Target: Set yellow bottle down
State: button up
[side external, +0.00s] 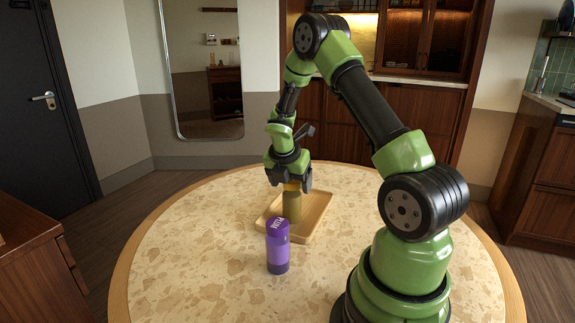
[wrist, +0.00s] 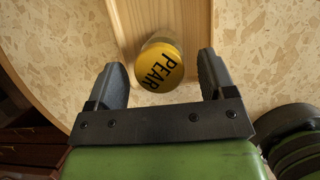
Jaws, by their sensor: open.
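The yellow bottle (side external: 292,205) stands upright in the wooden tray (side external: 318,214) on the round table. In the wrist view its yellow cap (wrist: 160,66) reads "PEAR". My gripper (side external: 288,180) is directly above and around the bottle's top, pointing down. In the wrist view my gripper (wrist: 164,82) is open, with one finger on each side of the cap and a gap at both sides. The tray also shows in the wrist view (wrist: 190,18), under the bottle. The bottle's lower end is partly hidden by the purple bottle in the side view.
A purple bottle (side external: 277,247) with "PLUM" on its cap stands on the table (side external: 185,245) in front of the tray, close to it. The table's left side is clear. Wooden cabinets (side external: 330,125) stand behind the table.

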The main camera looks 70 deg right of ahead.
jog(key=a+r+m+t, duration=0.1)
jog(key=a+r+m, duration=0.1)
jog(key=a+r, duration=0.4)
jog(key=a+r+m+t, duration=0.1)
jog(key=a+r+m, duration=0.25)
jog(key=r, duration=0.55)
jog(key=s+a+r+m+t+y, duration=0.2)
jog(key=s+a+r+m+y, duration=0.1)
jog(key=s+a+m, duration=0.3)
jog(key=s+a+r+m+t+y, duration=0.3)
jog(key=s+a+m, duration=0.3)
jog(key=a+m, duration=0.4)
jog(key=shift+a, duration=0.7)
